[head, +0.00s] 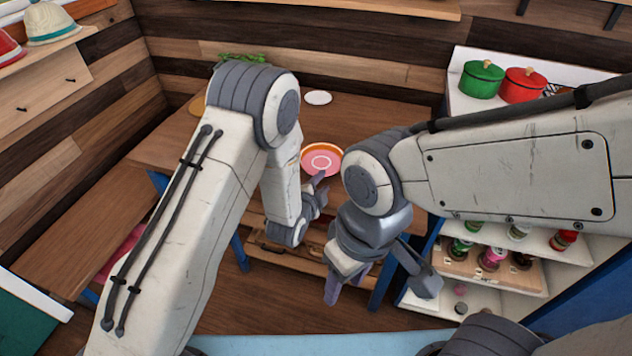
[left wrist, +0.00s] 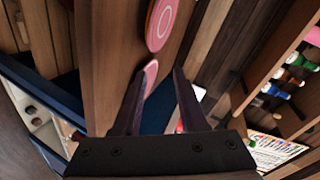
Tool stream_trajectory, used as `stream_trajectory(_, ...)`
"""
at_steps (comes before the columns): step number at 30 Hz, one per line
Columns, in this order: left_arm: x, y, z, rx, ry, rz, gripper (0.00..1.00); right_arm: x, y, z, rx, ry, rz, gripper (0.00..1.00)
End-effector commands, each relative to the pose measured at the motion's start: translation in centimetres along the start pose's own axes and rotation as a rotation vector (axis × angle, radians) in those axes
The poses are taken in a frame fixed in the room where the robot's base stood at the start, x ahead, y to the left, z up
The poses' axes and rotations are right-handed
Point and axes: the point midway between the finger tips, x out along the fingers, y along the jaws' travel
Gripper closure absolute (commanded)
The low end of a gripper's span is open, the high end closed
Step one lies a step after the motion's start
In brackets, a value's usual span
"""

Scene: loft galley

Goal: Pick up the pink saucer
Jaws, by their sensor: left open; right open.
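The pink saucer (head: 321,154), with a white ring and an orange-red rim area, lies on the wooden table near its front edge. Its pink face also shows at the top of the left wrist view (left wrist: 165,20), beyond my fingertips. My left gripper (head: 319,188) is at the table's front edge, just below the saucer in the head view. It is open in the left wrist view (left wrist: 160,72), with no saucer held. A second pink patch shows between its fingers; I cannot tell what it is. My right gripper (head: 380,284) is open and empty, in front of the table.
A small white plate (head: 318,97) lies farther back on the wooden table (head: 375,115). A green pot (head: 481,79) and a red pot (head: 523,85) stand on the white counter at right. Shelves with several jars (head: 492,258) are below. A wooden bench (head: 80,230) is at left.

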Motion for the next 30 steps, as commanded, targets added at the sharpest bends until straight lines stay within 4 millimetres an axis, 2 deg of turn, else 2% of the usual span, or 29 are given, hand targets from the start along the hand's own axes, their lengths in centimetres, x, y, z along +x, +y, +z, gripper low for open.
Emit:
stream_trajectory(1,0.8,2.1,2.0,0.067,0.004,-0.058,0.58,1.1,0.1,0.1,0.0,0.0,0.0,0.5)
stream_trajectory(3,1.1,3.3,3.6,0.161,0.013,-0.152,0.58,1.7,0.1,0.1,0.0,0.0,0.0,0.5)
stream_trajectory(6,0.8,4.5,5.2,0.266,0.015,-0.261,0.58,2.3,0.2,0.1,0.0,0.0,0.0,0.5)
stream_trajectory(10,0.1,5.2,6.2,0.344,0.011,-0.344,0.58,2.6,0.2,0.1,0.0,0.0,0.0,0.5)
stream_trajectory(17,0.4,5.0,6.5,0.376,0.008,-0.386,0.58,2.8,0.2,0.1,0.0,0.0,0.0,0.5)
stream_trajectory(30,6.1,2.9,6.0,0.377,0.008,-0.385,0.58,4.4,0.3,0.2,0.0,0.0,0.0,0.5)
